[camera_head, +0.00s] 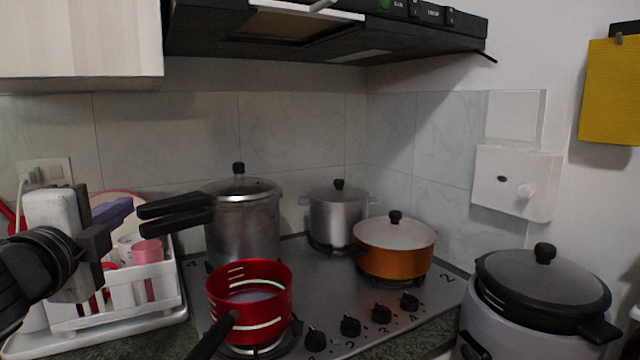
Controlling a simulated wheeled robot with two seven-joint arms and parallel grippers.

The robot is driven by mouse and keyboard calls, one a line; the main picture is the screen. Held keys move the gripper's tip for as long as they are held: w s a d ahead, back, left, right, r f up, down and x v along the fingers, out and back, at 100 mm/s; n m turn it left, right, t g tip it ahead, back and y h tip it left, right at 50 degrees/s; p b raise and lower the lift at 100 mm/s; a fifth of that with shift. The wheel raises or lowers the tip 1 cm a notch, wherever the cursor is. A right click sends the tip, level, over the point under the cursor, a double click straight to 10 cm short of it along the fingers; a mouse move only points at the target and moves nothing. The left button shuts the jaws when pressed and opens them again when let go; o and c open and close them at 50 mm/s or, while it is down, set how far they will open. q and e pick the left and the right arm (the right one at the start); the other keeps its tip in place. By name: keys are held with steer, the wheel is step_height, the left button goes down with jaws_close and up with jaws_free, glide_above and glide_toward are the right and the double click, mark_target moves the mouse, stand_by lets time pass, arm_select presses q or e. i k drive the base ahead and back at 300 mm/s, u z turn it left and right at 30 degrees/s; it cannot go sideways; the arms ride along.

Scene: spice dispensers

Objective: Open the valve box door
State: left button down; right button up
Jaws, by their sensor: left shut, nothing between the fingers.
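The valve box (517,183) is a white box on the right wall, above the cooker. Its front door looks closed. A round white knob (525,192) and a small dark oval mark are on the front. My left gripper (108,226) is at the far left, in front of the dish rack, with its dark fingers shut and empty. It is far from the valve box. My right gripper is not in view.
A gas hob (340,285) holds a red saucepan (250,305), a pressure cooker (243,225), a steel pot (338,215) and an orange pot (394,250). A lidded cooker (540,285) stands below the valve box. A white dish rack (150,285) is at left.

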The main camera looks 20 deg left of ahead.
mark_target(515, 183)
steer(key=u, duration=0.7)
steer(key=k, duration=0.9)
steer(key=z, duration=1.7)
steer(key=i, duration=1)
steer(key=u, duration=0.05)
